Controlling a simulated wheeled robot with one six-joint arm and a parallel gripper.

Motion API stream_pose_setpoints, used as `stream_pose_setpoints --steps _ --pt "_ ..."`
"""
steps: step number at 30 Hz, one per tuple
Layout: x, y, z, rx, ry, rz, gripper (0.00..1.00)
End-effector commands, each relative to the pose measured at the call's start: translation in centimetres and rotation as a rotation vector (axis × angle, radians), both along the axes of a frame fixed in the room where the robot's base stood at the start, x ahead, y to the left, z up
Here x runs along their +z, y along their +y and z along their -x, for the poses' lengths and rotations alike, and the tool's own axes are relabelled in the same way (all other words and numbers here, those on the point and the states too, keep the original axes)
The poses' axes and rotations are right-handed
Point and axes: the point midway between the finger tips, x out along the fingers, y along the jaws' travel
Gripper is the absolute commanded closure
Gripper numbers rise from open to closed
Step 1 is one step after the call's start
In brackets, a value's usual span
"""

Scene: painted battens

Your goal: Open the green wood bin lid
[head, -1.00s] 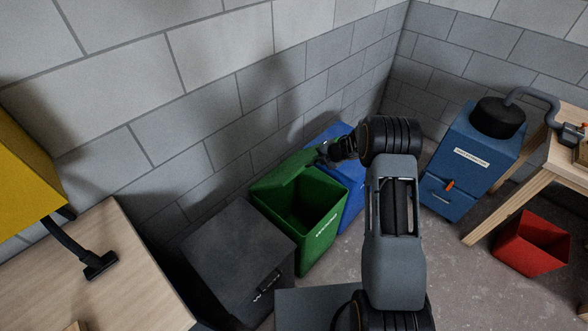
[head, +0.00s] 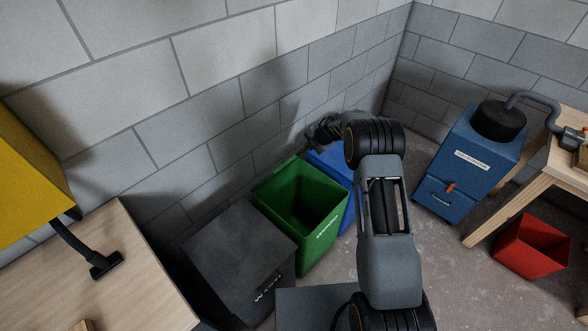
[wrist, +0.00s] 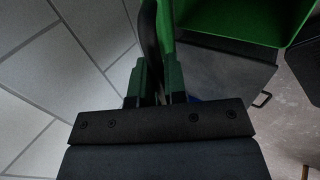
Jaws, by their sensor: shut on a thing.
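The green wood bin (head: 322,240) stands by the wall with its mouth open, and I see into its dark inside. Its green lid (wrist: 166,35) shows in the wrist view as a narrow, nearly edge-on strip, running up from between the fingers. In the head view the lid is swung back toward the wall and hardly shows. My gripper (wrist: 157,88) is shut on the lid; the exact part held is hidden. In the head view my gripper (head: 320,130) is above and behind the bin, close to the wall, partly covered by my wrist.
A dark grey bin (head: 238,248) with a closed lid stands left of the green bin. A blue bin (head: 335,165) stands to its right, partly behind my arm. The block wall (head: 220,130) is close behind. A blue extractor (head: 465,165) and red bucket (head: 530,245) stand right.

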Motion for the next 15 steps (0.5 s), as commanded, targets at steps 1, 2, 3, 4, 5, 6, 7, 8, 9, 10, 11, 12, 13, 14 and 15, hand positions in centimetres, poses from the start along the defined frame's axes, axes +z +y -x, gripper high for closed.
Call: stream_pose_setpoints --steps 1,2,3,4,5,6,7,8,9,10,11,12,13,14,15 --pt "0.1 0.0 0.0 0.000 -0.001 -0.001 1.00" --pt "0.1 0.0 0.0 0.000 -0.001 -0.001 1.00" --pt "0.1 0.0 0.0 0.000 -0.001 -0.001 1.00" --pt "0.1 0.0 -0.1 0.000 -0.001 -0.001 1.00" --pt "0.2 0.1 -0.1 0.001 0.000 0.000 1.00" --pt "0.3 0.3 -0.3 0.002 0.002 0.002 1.00" --pt "0.4 0.4 -0.5 0.004 0.003 0.005 1.00" --pt "0.5 0.6 -0.7 0.004 0.007 0.007 1.00" --pt "0.7 1.0 -1.0 0.006 0.012 0.012 1.00" --pt "0.9 1.2 -1.2 0.006 0.017 0.017 1.00" --pt "1.1 1.4 -1.5 0.005 0.021 0.022 1.00" --pt "1.3 1.7 -1.8 0.004 0.028 0.029 1.00" --pt "1.4 1.9 -2.0 0.004 0.033 0.035 1.00" --pt "1.5 2.2 -2.3 0.005 0.038 0.038 1.00" --pt "1.8 2.5 -2.7 0.007 0.045 0.043 1.00"
